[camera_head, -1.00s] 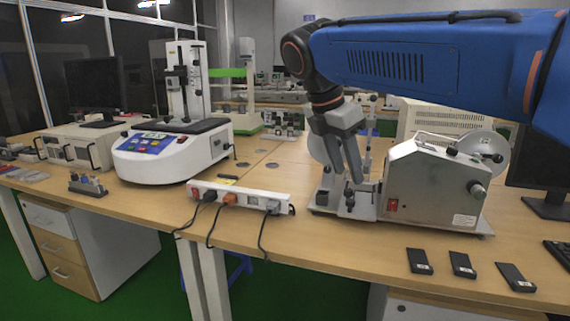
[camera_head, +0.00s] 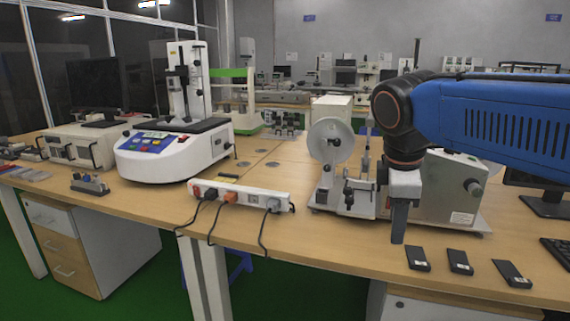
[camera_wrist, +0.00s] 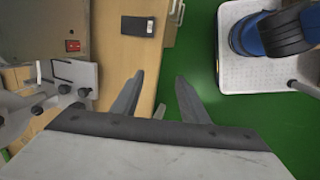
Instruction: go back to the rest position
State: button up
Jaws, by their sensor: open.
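My gripper (camera_head: 399,236) points down over the front part of the wooden table (camera_head: 330,246), in front of the grey tape-testing machine (camera_head: 448,192). In the head view its fingers overlap edge-on. In the wrist view my gripper (camera_wrist: 157,85) shows two fingers spread apart with nothing between them. The gap between them spans the table's front edge and the green floor (camera_wrist: 200,100). My blue arm reaches in from the right and hides part of the machine.
Several black devices (camera_head: 460,262) lie at the table's front right; one black device (camera_wrist: 137,26) shows in the wrist view. A white power strip (camera_head: 240,195) with cables sits left of the machine. A white tester (camera_head: 165,158) stands farther left. A monitor (camera_head: 540,190) stands at right.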

jog(key=s+d+f+m+t+y, duration=0.1)
jog(key=s+d+f+m, duration=0.2)
jog(key=s+f+m, duration=0.3)
jog(key=s+d+f+m+t+y, duration=0.1)
jog(key=s+d+f+m, duration=0.2)
jog(key=s+f+m, duration=0.4)
notch_tip(320, 180, down, 4)
jog(key=shift+m, duration=0.7)
